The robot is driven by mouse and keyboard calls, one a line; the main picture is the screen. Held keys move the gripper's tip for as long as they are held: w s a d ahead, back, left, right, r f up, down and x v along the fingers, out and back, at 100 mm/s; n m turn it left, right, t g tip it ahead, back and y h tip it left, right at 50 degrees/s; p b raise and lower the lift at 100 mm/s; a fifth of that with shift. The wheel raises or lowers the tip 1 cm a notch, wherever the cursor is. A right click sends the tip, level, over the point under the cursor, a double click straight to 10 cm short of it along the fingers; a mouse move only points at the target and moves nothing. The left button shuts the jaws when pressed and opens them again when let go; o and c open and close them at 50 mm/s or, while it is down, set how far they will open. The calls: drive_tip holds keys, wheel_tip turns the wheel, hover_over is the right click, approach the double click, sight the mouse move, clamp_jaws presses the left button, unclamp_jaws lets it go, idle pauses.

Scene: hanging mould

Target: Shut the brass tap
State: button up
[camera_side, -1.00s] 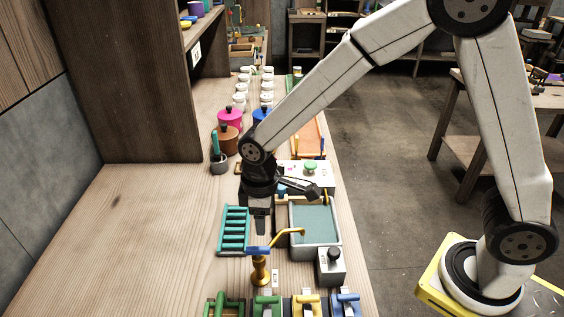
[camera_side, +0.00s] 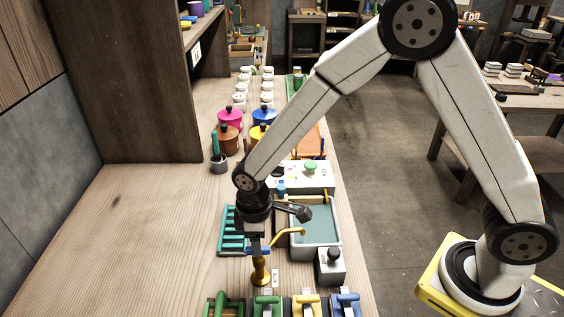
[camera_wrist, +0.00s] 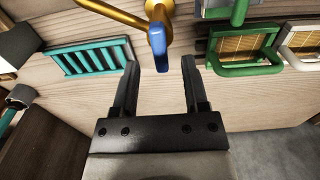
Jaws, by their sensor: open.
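The brass tap (camera_side: 261,270) stands on the bench, its curved spout (camera_side: 288,237) reaching right over the basin (camera_side: 316,225). Its blue lever (camera_wrist: 157,47) shows in the wrist view between the tips of my gripper (camera_wrist: 160,65). My gripper is open, with one black finger on each side of the lever and a gap on both sides. In the side view my gripper (camera_side: 256,242) points down right at the tap's top and hides most of the lever. The tap's brass body and spout (camera_wrist: 115,12) also show at the top of the wrist view.
A teal rack (camera_side: 232,240) lies left of the tap. A grey box with a black knob (camera_side: 331,265) stands to the right. Green, yellow and blue handled fixtures (camera_side: 268,300) line the near edge. Coloured pots (camera_side: 230,118) stand farther back. The bench at left is clear.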

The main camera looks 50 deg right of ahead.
drive_tip(key=shift+f, duration=1.2)
clamp_jaws()
